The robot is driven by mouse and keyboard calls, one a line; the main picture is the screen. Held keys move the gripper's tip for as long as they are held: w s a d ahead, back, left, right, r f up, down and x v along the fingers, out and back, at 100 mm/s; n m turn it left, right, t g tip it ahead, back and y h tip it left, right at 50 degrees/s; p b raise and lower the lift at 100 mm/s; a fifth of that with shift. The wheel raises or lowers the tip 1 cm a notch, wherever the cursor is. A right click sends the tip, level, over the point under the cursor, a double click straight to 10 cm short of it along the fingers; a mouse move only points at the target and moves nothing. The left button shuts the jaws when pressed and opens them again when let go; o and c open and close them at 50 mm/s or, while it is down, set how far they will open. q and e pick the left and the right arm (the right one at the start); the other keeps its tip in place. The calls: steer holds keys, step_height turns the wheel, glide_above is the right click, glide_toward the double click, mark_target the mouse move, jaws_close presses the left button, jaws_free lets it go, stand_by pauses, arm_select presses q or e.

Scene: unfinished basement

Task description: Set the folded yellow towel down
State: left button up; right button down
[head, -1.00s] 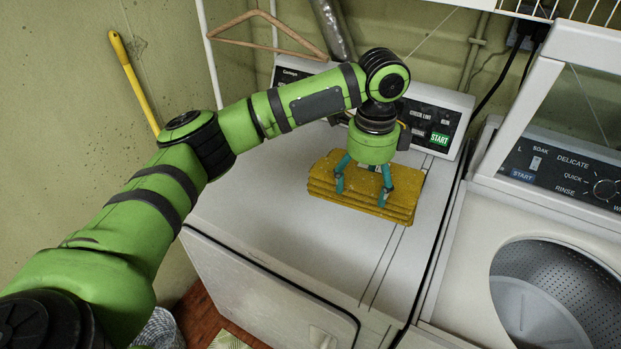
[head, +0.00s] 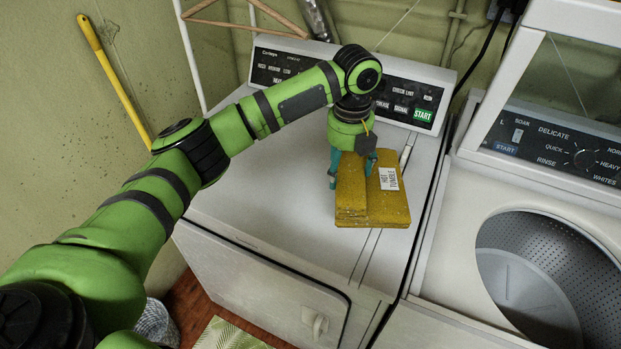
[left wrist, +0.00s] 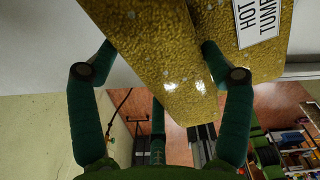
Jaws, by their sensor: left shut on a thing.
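The folded yellow towel (head: 350,213) is over the top of the white dryer (head: 255,190), right of its middle; I cannot tell whether it touches the dryer top. A white label (head: 389,179) with black print, "HOT" on its first line, shows on the towel's upper right face. My left gripper (head: 351,171) is at the towel's upper left part, shut on it. In the left wrist view the towel (left wrist: 150,45) fills the space between the two teal fingers (left wrist: 155,72) and extends past the right one. My right gripper is out of view.
The dryer's control panel (head: 400,95) rises behind the towel. To the right stands a washer with an open lid and a round steel drum (head: 530,270). A wooden hanger (head: 250,15) hangs at the back. The dryer top left of the towel is bare.

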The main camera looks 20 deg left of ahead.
arm_select(q)
steer(key=a+f+p, duration=0.1)
steer(key=a+f, duration=0.1)
steer(key=s+a+f+p, duration=0.1)
steer(key=a+f, duration=0.1)
steer(key=s+a+f+p, duration=0.1)
steer(key=f, duration=0.2)
steer(key=shift+s+a+p, duration=0.25)
steer(key=shift+a+p, duration=0.05)
steer(key=shift+a, duration=0.1)
steer(key=shift+f, duration=0.35)
steer(key=shift+f, duration=0.15)
steer(key=o, duration=1.2)
steer(key=shift+o, duration=0.2)
